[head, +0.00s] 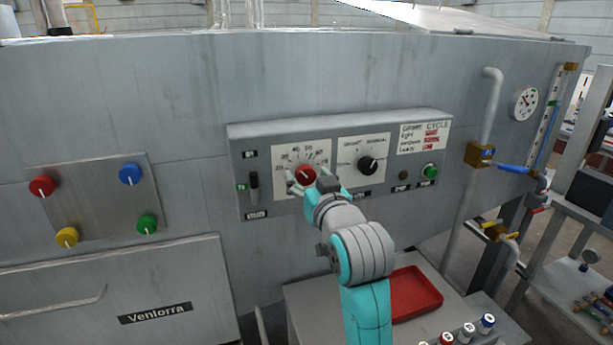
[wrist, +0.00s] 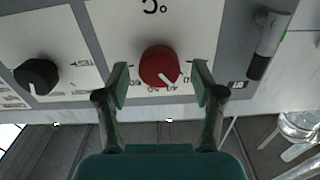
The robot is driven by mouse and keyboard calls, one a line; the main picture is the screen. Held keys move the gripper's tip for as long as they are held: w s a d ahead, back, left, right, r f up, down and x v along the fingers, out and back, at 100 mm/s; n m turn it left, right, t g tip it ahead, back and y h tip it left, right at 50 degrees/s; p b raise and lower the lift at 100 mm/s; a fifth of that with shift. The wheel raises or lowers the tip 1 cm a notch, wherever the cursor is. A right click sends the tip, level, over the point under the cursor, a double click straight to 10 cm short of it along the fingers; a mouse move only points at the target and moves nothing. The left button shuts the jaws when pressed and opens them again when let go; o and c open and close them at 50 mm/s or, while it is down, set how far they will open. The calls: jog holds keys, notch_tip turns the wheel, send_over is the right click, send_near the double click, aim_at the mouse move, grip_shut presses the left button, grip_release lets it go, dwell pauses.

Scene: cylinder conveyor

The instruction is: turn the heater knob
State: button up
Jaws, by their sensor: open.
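The heater knob is a red round knob (head: 305,174) with a white pointer line, on a white dial with numbers on the grey control panel (head: 381,126). In the wrist view the red knob (wrist: 160,67) lies between the tips of my gripper (wrist: 161,88). The fingers stand one on each side of it, open, with a visible gap to the knob on both sides. In the head view my gripper (head: 307,186) is at the dial and partly covers its lower part.
A black knob (head: 368,165) on a second dial is right of the red one. A black lever switch (head: 254,187) is to the left. A green button (head: 430,171) is at the panel's right. A red tray (head: 415,293) lies on the table below.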

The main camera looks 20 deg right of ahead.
jog(key=shift+w, duration=0.65)
jog(key=c, duration=1.2)
jog(key=shift+o, duration=0.2)
jog(key=shift+m, duration=0.3)
jog(key=m, duration=0.5)
jog(key=shift+d+m, duration=0.1)
jog(key=shift+m, duration=0.2)
jog(key=m, duration=0.6)
jog(key=shift+f+m, duration=0.15)
jog(key=shift+m, duration=0.15)
